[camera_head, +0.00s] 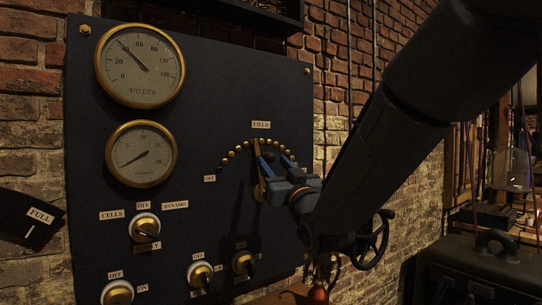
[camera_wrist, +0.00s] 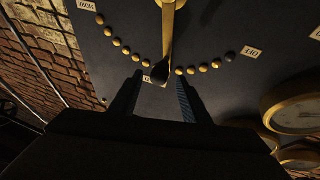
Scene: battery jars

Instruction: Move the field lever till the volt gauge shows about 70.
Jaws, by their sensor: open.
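The volt gauge (camera_head: 140,65) is the upper brass-rimmed dial on the dark panel; its needle points near 40. The field lever (camera_head: 259,182) is a brass arm standing about upright under the FIELD label, along an arc of brass studs. My gripper (camera_head: 277,164) is at the lever's upper part and partly hides it. In the wrist view, the lever (camera_wrist: 169,35) ends in a black knob (camera_wrist: 160,73). My gripper (camera_wrist: 160,80) is open there, a finger on each side of the knob, with a visible gap on both sides.
A second, smaller gauge (camera_head: 142,154) sits below the volt gauge, its needle low. Rotary switches (camera_head: 145,227) line the panel's lower part. A handwheel (camera_head: 371,240) stands right of the panel, by the brick wall. An OFF label (camera_head: 210,178) marks the arc's left end.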

